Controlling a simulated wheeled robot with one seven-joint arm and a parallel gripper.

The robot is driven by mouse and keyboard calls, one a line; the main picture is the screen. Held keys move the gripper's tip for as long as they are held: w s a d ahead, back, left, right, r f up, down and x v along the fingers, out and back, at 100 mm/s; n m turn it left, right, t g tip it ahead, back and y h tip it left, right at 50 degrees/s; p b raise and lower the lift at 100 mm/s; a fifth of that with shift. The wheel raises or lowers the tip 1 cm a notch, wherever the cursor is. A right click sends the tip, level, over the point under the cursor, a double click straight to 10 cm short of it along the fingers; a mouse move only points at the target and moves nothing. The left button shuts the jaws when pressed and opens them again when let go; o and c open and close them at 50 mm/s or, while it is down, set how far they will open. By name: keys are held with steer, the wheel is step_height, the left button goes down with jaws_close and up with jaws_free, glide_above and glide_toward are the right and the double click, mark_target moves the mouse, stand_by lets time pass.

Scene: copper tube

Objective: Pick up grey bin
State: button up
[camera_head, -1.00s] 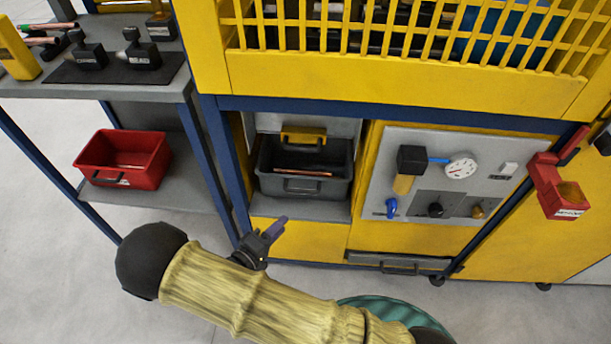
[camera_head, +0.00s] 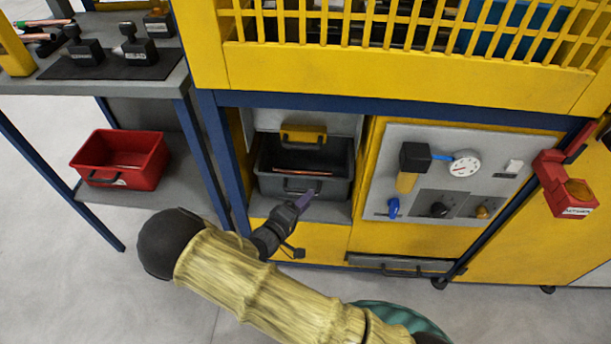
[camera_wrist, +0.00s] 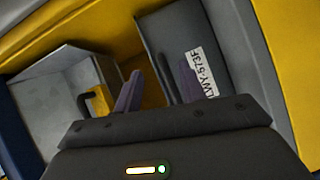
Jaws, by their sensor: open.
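The dark grey bin (camera_head: 268,183) stands in a recess of the yellow machine, with a copper tube lying in it and a handle on its front. In the wrist view the bin's grey wall (camera_wrist: 218,30) carries a white label reading LWY-573F. My gripper (camera_head: 305,200) is just in front of the bin's front, near its handle. In the wrist view my gripper's two purple-grey fingers (camera_wrist: 158,88) are apart, with the bin's wall close to the right finger. Whether they touch the handle is hidden.
A red bin (camera_head: 125,165) stands on the lower shelf at left. A yellow-handled flap (camera_head: 303,136) is above the grey bin's back. A blue frame post (camera_head: 225,165) borders the recess on the left; a panel with a gauge (camera_head: 466,165) is on the right.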

steer(key=b+x, duration=0.1)
steer(key=x, duration=0.4)
steer(key=shift+w+f+b, duration=0.15)
steer(key=shift+b, duration=0.25)
jaws_close()
steer(key=shift+a, duration=0.1)
stand_by(1.2)
